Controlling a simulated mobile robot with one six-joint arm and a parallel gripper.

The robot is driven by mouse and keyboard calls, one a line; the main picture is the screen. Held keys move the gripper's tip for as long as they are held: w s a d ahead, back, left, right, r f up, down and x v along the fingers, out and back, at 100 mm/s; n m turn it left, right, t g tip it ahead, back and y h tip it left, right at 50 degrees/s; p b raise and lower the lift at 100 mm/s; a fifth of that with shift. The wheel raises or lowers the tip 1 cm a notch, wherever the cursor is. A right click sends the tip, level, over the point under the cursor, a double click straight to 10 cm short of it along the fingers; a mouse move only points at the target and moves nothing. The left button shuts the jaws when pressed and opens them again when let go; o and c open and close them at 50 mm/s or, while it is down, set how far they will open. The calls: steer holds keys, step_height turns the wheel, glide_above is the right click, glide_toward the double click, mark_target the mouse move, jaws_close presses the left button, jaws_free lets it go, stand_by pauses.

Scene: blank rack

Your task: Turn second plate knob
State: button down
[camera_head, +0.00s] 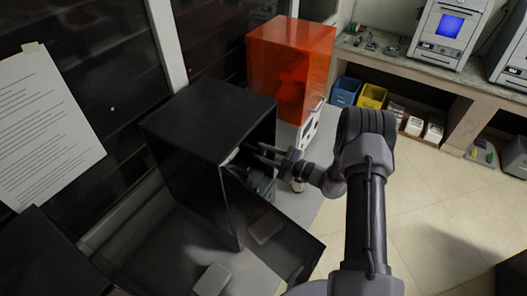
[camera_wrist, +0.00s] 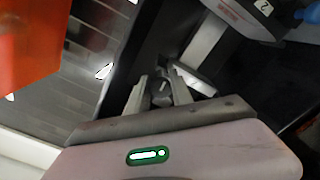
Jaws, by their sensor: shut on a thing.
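My gripper (camera_head: 262,154) reaches through the open front of a black box-shaped cabinet (camera_head: 205,120) in the head view. In the wrist view my gripper's two fingers (camera_wrist: 160,80) stand close together around a small grey knob (camera_wrist: 161,98) and are shut on it. A plate marked with a "2" (camera_wrist: 264,7) shows at the upper right of the wrist view. The knob is hidden in the head view by the fingers and the cabinet's dark inside. Which plate the knob belongs to is hard to tell.
The cabinet's dark door (camera_head: 282,240) hangs open below my arm. An orange translucent box (camera_head: 290,60) stands just behind the cabinet. A bench (camera_head: 405,62) with blue and yellow bins beneath runs along the right.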

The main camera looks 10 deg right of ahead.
steer(key=shift+m, duration=0.3)
steer(key=c, duration=1.2)
jaws_free()
steer(key=shift+o, duration=0.2)
steer(key=shift+s+d, duration=0.1)
steer(key=b+v, duration=0.1)
steer(key=v, duration=1.6)
steer(key=shift+s, duration=0.1)
